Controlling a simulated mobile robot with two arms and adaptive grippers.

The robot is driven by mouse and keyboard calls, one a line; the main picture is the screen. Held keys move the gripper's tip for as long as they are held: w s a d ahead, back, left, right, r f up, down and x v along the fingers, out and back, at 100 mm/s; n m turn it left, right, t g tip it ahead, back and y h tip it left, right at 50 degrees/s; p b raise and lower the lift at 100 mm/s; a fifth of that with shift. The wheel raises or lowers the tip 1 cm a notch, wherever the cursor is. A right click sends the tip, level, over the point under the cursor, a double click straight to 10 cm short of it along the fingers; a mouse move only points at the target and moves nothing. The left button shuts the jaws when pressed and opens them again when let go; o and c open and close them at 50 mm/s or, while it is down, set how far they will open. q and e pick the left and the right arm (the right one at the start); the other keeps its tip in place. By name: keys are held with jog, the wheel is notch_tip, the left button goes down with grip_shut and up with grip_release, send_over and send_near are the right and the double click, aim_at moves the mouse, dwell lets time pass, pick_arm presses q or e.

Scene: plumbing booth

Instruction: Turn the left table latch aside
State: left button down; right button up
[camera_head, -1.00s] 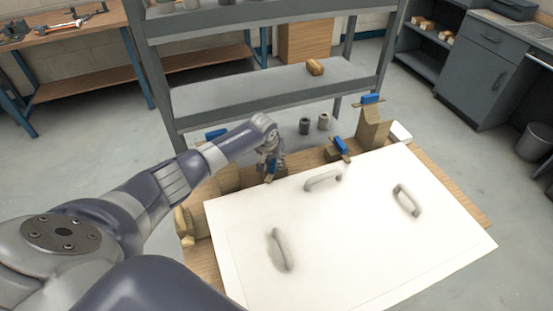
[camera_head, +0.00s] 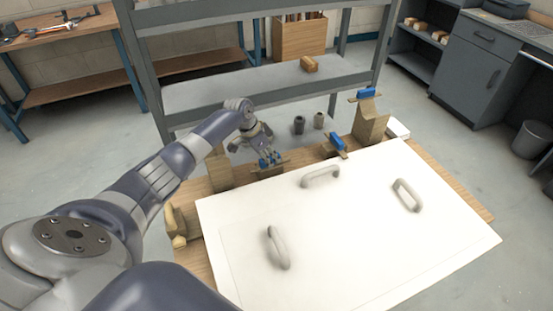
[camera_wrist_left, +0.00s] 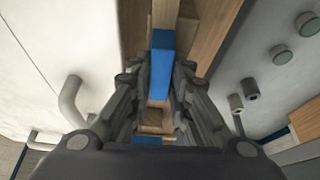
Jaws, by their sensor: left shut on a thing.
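The left table latch (camera_head: 284,160), a wooden bar with a blue grip, sits on a low wooden block at the back edge of the white panel (camera_head: 340,235). It lies roughly along that edge. My left gripper (camera_head: 269,158) is shut on its blue grip from above and hides part of it. In the left wrist view the blue grip (camera_wrist_left: 162,50) lies between the fingers (camera_wrist_left: 160,90). A similar blue latch (camera_head: 337,142) stands further right, its bar pointing toward the panel. My right gripper is out of view.
A taller block with a blue-topped latch (camera_head: 366,95) stands at the back right. Another wooden block (camera_head: 219,174) is beside my left forearm. Curved handles (camera_head: 320,176) rise from the panel.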

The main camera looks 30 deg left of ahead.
pick_arm(q)
jog(key=shift+m, duration=0.3)
jog(key=c, duration=1.5)
grip_release()
jog(key=v, duration=1.2)
jog(key=shift+w+a, duration=0.1)
